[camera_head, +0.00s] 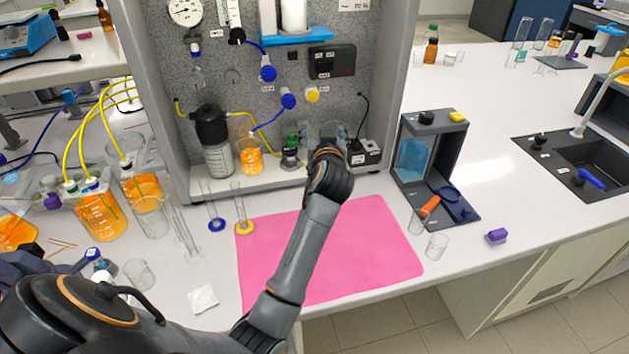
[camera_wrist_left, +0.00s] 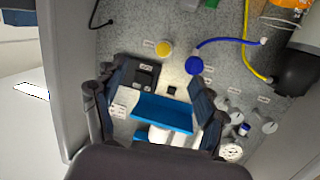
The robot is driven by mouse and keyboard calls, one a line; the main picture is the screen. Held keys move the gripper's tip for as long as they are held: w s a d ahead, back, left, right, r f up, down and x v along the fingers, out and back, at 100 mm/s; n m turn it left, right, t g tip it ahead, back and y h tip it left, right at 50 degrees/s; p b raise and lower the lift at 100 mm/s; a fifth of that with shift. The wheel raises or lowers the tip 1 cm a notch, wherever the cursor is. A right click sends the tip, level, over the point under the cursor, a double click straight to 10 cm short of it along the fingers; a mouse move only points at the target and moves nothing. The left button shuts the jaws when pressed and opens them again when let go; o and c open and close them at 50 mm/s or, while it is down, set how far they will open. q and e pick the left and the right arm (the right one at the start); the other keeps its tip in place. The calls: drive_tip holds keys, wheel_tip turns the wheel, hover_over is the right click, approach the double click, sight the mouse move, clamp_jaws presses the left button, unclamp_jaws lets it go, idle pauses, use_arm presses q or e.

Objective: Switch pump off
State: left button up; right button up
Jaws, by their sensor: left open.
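A black box with a dark front (camera_head: 332,61) is fixed to the speckled back panel of the rig. It also shows in the left wrist view (camera_wrist_left: 143,76), partly covered by a finger. A second black box with a pale front (camera_head: 365,153) and a cable stands on the rig's floor. I cannot tell which one is the pump's switch. My left gripper (camera_head: 328,136) is inside the rig, below the wall box and beside the lower box, its fingers mostly hidden by the wrist. In the left wrist view the left gripper (camera_wrist_left: 158,92) has its fingers apart and empty. My right gripper is not seen.
A yellow knob (camera_head: 312,95) and blue knobs (camera_head: 288,101) with tubing sit on the panel. A blue shelf (camera_head: 297,37) juts out above. Bottles, including a beaker of orange liquid (camera_head: 249,160), stand left of my gripper.

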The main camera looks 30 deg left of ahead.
use_arm(q)
drive_tip(key=s+d+f+m+g+h, duration=0.1)
drive_tip(key=s+d+f+g+h, duration=0.1)
drive_tip(key=s+f, duration=0.5)
drive_tip(key=shift+f+m, duration=0.4)
drive_tip(key=shift+f, duration=0.5)
drive_tip(key=shift+s+d, duration=0.1)
drive_tip(key=shift+d, duration=0.05)
